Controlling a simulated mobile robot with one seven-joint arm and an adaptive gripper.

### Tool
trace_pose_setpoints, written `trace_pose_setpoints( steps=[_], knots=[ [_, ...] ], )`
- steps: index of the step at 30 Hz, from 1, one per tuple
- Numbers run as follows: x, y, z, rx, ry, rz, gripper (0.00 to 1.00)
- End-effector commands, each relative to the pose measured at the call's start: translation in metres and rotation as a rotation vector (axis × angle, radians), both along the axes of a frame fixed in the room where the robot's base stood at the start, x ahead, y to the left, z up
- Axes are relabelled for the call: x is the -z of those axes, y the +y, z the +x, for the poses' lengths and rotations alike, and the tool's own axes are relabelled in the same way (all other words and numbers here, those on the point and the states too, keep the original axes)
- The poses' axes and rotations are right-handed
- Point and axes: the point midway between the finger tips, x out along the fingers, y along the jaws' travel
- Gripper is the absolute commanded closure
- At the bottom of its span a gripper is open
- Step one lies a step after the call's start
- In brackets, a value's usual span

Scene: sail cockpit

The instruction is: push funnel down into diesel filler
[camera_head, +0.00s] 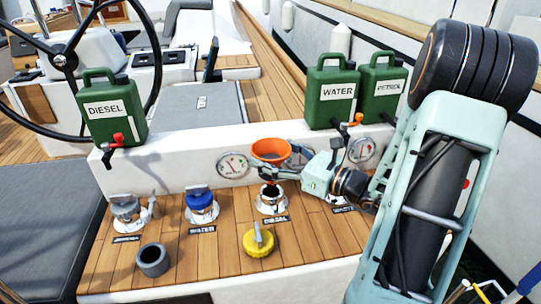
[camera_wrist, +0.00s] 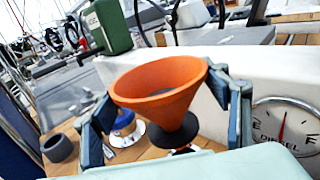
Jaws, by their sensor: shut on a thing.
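The orange funnel (camera_head: 271,149) is upright over the diesel filler (camera_head: 271,204) in the head view. Its dark spout points down at the filler's opening and seems to meet it; the depth of entry cannot be told. My gripper (camera_head: 285,172) reaches in from the right and is shut on the funnel below its rim. In the wrist view the orange cone (camera_wrist: 155,84) sits between my two fingers, with its dark lower part (camera_wrist: 175,140) beneath. The filler's mouth is mostly hidden there by the funnel and my gripper.
A yellow cap (camera_head: 258,243) and a grey ring (camera_head: 153,260) lie on the wooden deck. A blue-capped filler (camera_head: 201,203) and a grey-capped one (camera_head: 127,211) stand to the left. Green cans for diesel (camera_head: 110,108), water (camera_head: 331,92) and petrol (camera_head: 382,88) stand on the white ledge behind.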

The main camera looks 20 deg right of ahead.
Motion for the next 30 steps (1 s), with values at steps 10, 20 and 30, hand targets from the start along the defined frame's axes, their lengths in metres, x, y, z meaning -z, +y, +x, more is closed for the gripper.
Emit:
trace_pose_setpoints(
  steps=[10, 20, 30],
  knots=[
    [0.010, -0.001, 0.001, 0.002, -0.001, 0.001, 0.56],
    [0.044, -0.001, 0.001, 0.002, -0.001, 0.000, 0.56],
    [0.059, -0.001, 0.001, 0.002, -0.001, 0.000, 0.56]
  ],
)
